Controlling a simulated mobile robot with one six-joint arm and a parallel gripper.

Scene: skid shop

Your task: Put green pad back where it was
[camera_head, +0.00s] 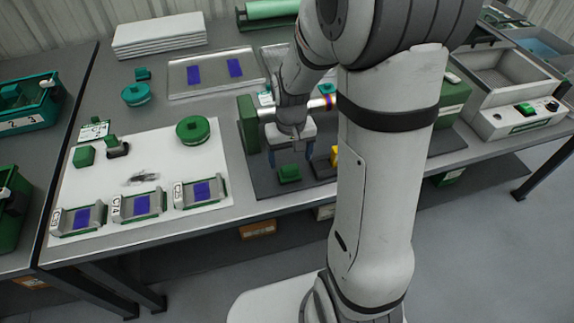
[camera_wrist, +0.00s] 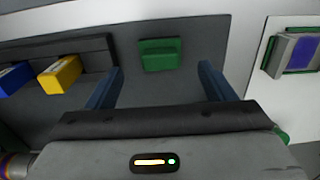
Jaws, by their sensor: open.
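A small green block-like pad (camera_head: 289,173) lies on the dark grey base plate (camera_head: 262,184) near the table's front edge. In the wrist view the green pad (camera_wrist: 160,54) shows between and just beyond the fingertips, on bare grey surface. My gripper (camera_head: 290,155) points down above the pad, its two blue fingers spread to either side. In the wrist view my gripper (camera_wrist: 160,72) is open with nothing between its fingers. I cannot tell the exact height of the fingertips over the pad.
A yellow block (camera_wrist: 60,74) and a blue block (camera_wrist: 14,78) sit on a dark rail beside the gripper. A green upright (camera_head: 248,124) stands behind left. A white mat (camera_head: 150,178) holds numbered trays, a green disc (camera_head: 193,130) and another green block (camera_head: 84,157).

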